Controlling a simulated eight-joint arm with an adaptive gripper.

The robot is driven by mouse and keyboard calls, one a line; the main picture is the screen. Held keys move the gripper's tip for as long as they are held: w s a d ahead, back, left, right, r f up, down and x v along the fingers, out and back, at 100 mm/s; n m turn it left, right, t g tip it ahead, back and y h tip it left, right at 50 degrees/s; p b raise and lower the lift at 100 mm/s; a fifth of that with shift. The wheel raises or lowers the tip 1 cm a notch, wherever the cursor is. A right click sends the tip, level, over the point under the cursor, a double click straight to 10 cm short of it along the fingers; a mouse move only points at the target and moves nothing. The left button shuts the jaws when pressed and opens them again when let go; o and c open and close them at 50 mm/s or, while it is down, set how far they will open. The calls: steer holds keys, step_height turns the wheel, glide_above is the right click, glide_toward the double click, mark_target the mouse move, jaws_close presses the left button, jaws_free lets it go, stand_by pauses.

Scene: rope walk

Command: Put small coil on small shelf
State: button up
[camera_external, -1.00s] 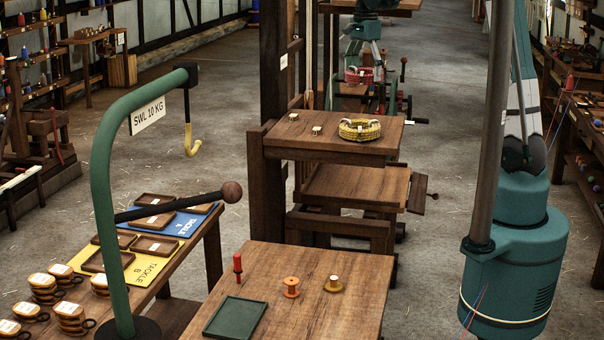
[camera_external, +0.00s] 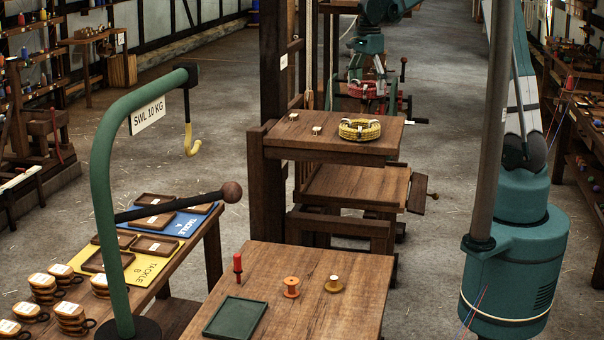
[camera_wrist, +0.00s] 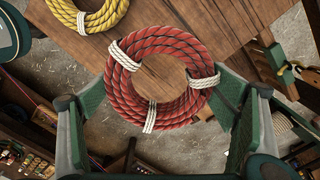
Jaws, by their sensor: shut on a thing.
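My gripper (camera_external: 367,76) is shut on a red rope coil (camera_external: 370,90) and holds it in the air behind the wooden shelf unit in the external view. In the wrist view the red coil (camera_wrist: 122,95), with white ties, sits between the green finger pads. A yellow rope coil (camera_external: 360,136) with white ties lies on the right of the upper wooden surface (camera_external: 300,140). A lower wooden shelf (camera_external: 350,184) is bare. Which of these is the small shelf, I cannot tell. The yellow coil also shows in the wrist view (camera_wrist: 100,24), beyond the red one.
Two small pale tags (camera_external: 304,122) lie on the upper surface's left. A tall dark post (camera_external: 273,65) stands at its left side. The front table holds a green tray (camera_external: 236,318) and several spools. A green hook stand (camera_external: 103,180) rises at the left.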

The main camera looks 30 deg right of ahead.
steer(key=shift+f+p, duration=0.4)
steer(key=shift+f, duration=2.45)
steer(key=shift+f+p, duration=0.35)
steer(key=shift+f, duration=1.7)
steer(key=shift+f, duration=0.2)
steer(key=o, duration=1.1)
steer(key=shift+r, duration=0.2)
steer(key=shift+r+b, duration=0.7)
steer(key=shift+r, duration=5.3)
